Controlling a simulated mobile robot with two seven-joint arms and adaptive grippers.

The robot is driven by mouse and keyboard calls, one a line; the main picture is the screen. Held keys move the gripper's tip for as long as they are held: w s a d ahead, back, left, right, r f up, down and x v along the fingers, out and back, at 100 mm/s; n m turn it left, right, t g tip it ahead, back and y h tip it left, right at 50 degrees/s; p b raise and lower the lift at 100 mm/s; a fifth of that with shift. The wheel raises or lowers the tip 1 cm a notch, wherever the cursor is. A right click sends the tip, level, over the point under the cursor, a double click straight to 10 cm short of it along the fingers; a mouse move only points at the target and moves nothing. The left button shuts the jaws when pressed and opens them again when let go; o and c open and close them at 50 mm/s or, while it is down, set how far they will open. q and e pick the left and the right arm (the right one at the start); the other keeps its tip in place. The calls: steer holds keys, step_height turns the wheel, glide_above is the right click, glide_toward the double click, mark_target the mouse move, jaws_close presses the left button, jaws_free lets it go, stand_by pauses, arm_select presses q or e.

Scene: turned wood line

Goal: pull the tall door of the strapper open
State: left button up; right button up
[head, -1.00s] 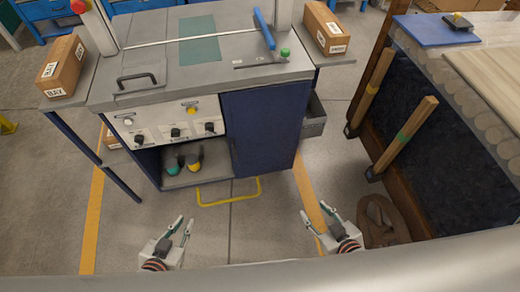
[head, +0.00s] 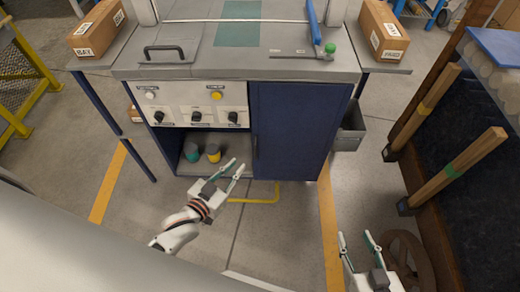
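The strapper (head: 225,72) stands ahead with a grey top and a white control panel (head: 193,100). Its tall dark blue door (head: 292,130) fills the right part of the front and looks closed. A dark upright handle (head: 256,146) seems to run along the door's left edge. My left gripper (head: 237,165) is open and empty, in front of the lower left of the door, near the open shelf bay; the exact gap to the door cannot be told. My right gripper (head: 355,236) is open and empty, low over the floor to the right.
Teal and yellow items (head: 213,154) sit in the open bay. A yellow floor bar (head: 276,194) projects below the door. A grey bin (head: 350,133) hangs at the right side. Wooden posts (head: 455,168) and a dark-sided bench stand to the right.

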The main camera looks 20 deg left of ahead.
arm_select(q)
steer(key=t+h+b, duration=0.2)
steer(key=b, duration=0.6)
glide_toward(255, 150)
steer(key=w+f, duration=0.1)
steer(key=w, duration=0.1)
steer(key=x, duration=0.3)
steer(key=b+x, duration=0.1)
steer(key=x, duration=0.1)
steer(key=b+x, duration=0.1)
steer(key=x, duration=0.2)
steer(key=shift+w+d+r, duration=0.3)
steer(key=shift+d, duration=0.05)
arm_select(e)
steer(key=shift+y, duration=0.4)
steer(key=a+f, duration=0.3)
steer(key=shift+f, duration=0.15)
arm_select(q)
jaws_close()
